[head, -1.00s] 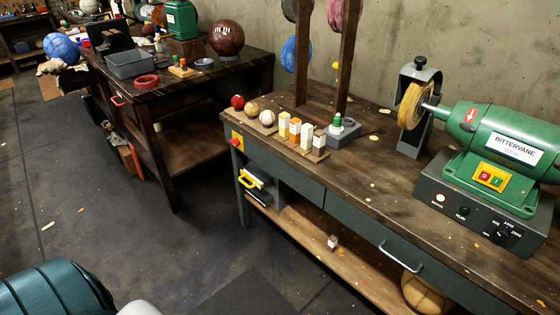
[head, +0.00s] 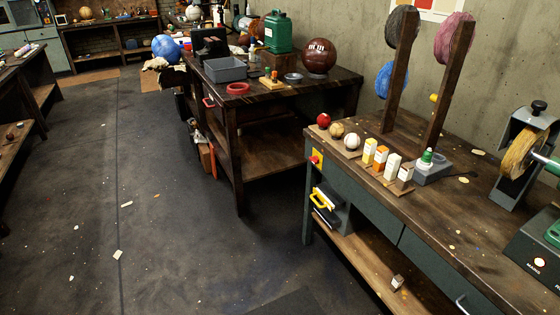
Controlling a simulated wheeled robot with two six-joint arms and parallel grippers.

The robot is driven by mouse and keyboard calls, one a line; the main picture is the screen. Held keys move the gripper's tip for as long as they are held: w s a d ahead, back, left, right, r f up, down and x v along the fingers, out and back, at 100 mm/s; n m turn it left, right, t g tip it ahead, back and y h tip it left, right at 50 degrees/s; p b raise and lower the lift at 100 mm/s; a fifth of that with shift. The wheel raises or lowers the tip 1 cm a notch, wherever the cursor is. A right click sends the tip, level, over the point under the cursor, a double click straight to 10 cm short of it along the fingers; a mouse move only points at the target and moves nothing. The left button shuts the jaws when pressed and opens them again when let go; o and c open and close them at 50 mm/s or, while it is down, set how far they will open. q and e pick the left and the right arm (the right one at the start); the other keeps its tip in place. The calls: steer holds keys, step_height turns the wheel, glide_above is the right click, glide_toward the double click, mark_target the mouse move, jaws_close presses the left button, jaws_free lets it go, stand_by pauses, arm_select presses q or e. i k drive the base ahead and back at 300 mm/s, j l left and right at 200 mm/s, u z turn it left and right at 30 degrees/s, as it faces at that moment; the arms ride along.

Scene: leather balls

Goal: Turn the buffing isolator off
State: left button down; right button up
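A yellow plate with a red knob (head: 316,159) is on the left end of the buffing bench, just below the top; it looks like an isolator switch, but its setting is too small to tell. The buffing wheel (head: 522,153) stands on the bench at the right. Only part of the dark machine base (head: 530,250) shows, with a lit lamp (head: 540,262); the rest of the machine is cut off by the right edge. Neither of my grippers is in view.
A second bench (head: 262,92) stands behind. The floor (head: 150,220) at left is open.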

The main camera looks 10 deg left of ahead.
mark_target(314, 159)
steer(key=i+j+z, duration=0.1)
steer(key=i+j, duration=0.15)
steer(key=i+j+z, duration=0.1)
steer(key=i+j, duration=0.15)
steer(key=j, duration=0.2)
steer(key=i+j, duration=0.25)
steer(key=i+j+z, duration=0.15)
steer(key=j, duration=0.35)
steer(key=i, duration=0.1)
